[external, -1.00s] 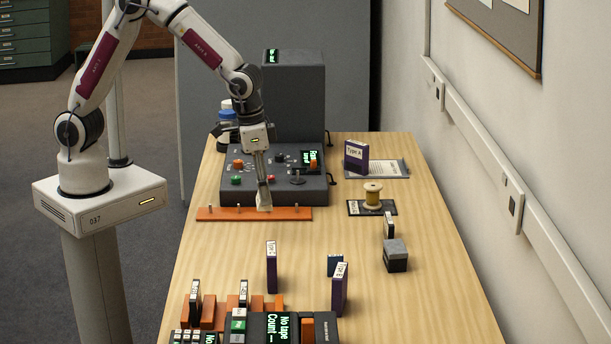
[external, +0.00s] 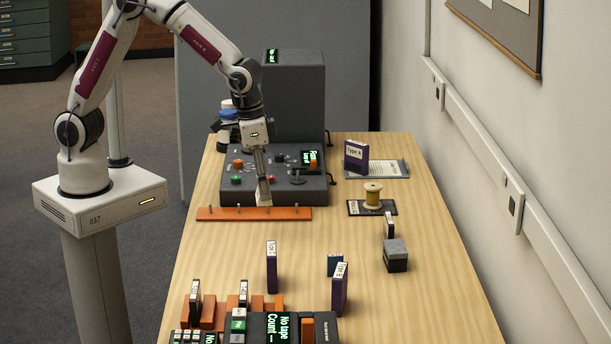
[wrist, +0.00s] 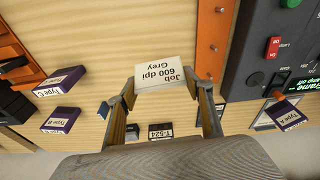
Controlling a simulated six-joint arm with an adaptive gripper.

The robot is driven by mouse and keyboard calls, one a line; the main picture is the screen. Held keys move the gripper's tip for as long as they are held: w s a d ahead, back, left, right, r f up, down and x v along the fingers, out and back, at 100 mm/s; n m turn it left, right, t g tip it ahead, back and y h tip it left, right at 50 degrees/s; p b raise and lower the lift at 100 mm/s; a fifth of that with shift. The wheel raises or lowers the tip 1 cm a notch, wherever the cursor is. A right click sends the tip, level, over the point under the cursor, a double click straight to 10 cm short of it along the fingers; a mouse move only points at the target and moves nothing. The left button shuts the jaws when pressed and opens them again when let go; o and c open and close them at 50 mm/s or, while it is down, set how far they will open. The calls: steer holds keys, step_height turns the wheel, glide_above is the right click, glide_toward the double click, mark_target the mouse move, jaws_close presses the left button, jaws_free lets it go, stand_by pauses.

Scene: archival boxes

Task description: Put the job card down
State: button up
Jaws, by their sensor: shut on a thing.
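The job card (wrist: 163,76) is a pale card that reads "Job 600 dpi Grey" in the wrist view. My gripper (external: 264,193) is shut on it, with a finger at each side edge of the card. In the external view the card (external: 264,200) shows as a small pale shape at the fingertips, in front of the dark control panel. It overlaps the orange strip (external: 290,213) with small pegs; whether it touches the strip cannot be told. In the wrist view the strip (wrist: 212,40) lies beside the card, over the wooden table.
The dark control panel (external: 232,193) stands just behind the strip. Purple boxes (external: 271,270) stand nearer the camera. A spool (external: 372,196) on a dark mat and a grey-topped block (external: 396,262) are to the right. The table between strip and front boxes (external: 215,245) is bare.

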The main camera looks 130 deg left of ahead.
steer(key=shift+w+d, duration=0.4)
steer(key=shift+d, duration=0.2)
steer(key=w+d+m, duration=0.1)
steer(key=w+d, duration=0.1)
steer(key=d, duration=1.3)
steer(key=shift+d+r, duration=0.15)
steer(key=shift+d, duration=0.15)
steer(key=shift+f, duration=3.15)
steer(key=shift+f, duration=1.85)
